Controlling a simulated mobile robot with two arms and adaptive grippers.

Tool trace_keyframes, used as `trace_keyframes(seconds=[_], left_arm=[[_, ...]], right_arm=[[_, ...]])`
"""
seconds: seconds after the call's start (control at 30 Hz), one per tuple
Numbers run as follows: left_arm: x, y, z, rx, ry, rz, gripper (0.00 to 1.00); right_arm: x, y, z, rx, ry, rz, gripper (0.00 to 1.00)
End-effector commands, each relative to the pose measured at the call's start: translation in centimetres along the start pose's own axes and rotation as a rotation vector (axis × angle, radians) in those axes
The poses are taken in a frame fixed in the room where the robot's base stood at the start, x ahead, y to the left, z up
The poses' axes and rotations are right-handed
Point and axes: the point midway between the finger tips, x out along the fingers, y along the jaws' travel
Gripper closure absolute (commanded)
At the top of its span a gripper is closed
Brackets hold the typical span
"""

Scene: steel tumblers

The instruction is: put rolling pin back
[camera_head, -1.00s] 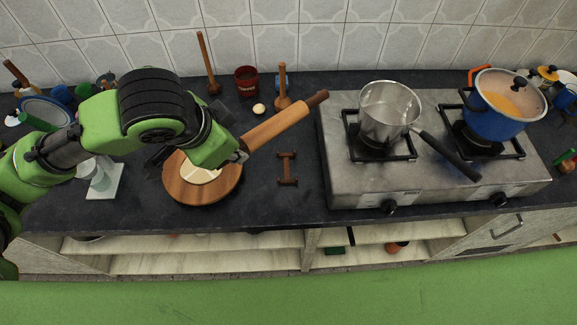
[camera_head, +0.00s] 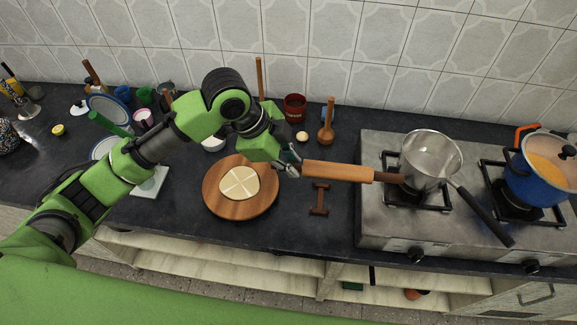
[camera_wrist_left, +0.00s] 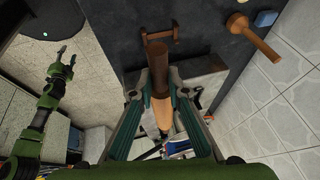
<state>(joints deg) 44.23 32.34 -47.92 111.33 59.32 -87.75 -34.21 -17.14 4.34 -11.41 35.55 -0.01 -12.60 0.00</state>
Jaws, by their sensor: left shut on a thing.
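My left gripper (camera_head: 288,165) is shut on one end of the wooden rolling pin (camera_head: 338,172). The pin points right, nearly level in the picture, with its dark far handle reaching over the stove's left edge. The small brown wooden stand (camera_head: 319,199) lies on the counter just in front of the pin in the head view, and is empty. In the left wrist view the rolling pin (camera_wrist_left: 161,107) runs out between the fingers, and the stand (camera_wrist_left: 158,37) shows beyond it. My right gripper (camera_wrist_left: 62,66) shows there too, apart from everything, its fingers spread.
A round wooden board (camera_head: 232,208) with cut flat dough (camera_head: 240,183) lies left of the stand. The stove (camera_head: 385,235) with a steel saucepan (camera_head: 431,158) and a blue pot (camera_head: 535,185) stands right. A red cup (camera_head: 294,107) and wooden masher (camera_head: 326,134) stand behind.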

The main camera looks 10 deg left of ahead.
Motion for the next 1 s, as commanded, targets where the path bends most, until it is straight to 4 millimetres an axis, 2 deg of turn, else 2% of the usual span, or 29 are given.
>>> trace_keyframes(seconds=[0.1,0.33,0.5,0.6,0.73,0.97,1.0], left_arm=[[1.9,-1.4,1.8,-0.006,0.000,0.003,1.00],[4.6,-3.0,3.8,-0.001,0.004,-0.001,1.00],[5.5,-3.5,4.6,-0.001,0.002,-0.001,1.00],[6.6,-3.1,5.1,-0.002,0.002,0.002,1.00],[8.0,-2.9,5.5,0.000,0.003,-0.001,1.00],[8.3,-2.9,5.7,0.001,0.003,-0.004,1.00],[8.4,-2.8,5.8,0.001,0.001,-0.001,0.75]], right_arm=[[-1.0,0.0,-0.1,0.000,0.000,0.000,0.60],[-1.7,0.0,-0.1,-0.001,0.000,0.000,0.60],[-1.9,0.1,-0.1,-0.002,-0.001,0.001,0.60],[-3.1,0.2,-0.2,-0.002,-0.001,0.002,0.60],[-3.7,0.4,-0.2,-0.004,-0.002,0.004,0.60],[-3.5,0.5,-0.1,-0.004,-0.002,0.005,0.60],[-3.5,0.5,-0.1,-0.004,-0.002,0.005,0.60]])
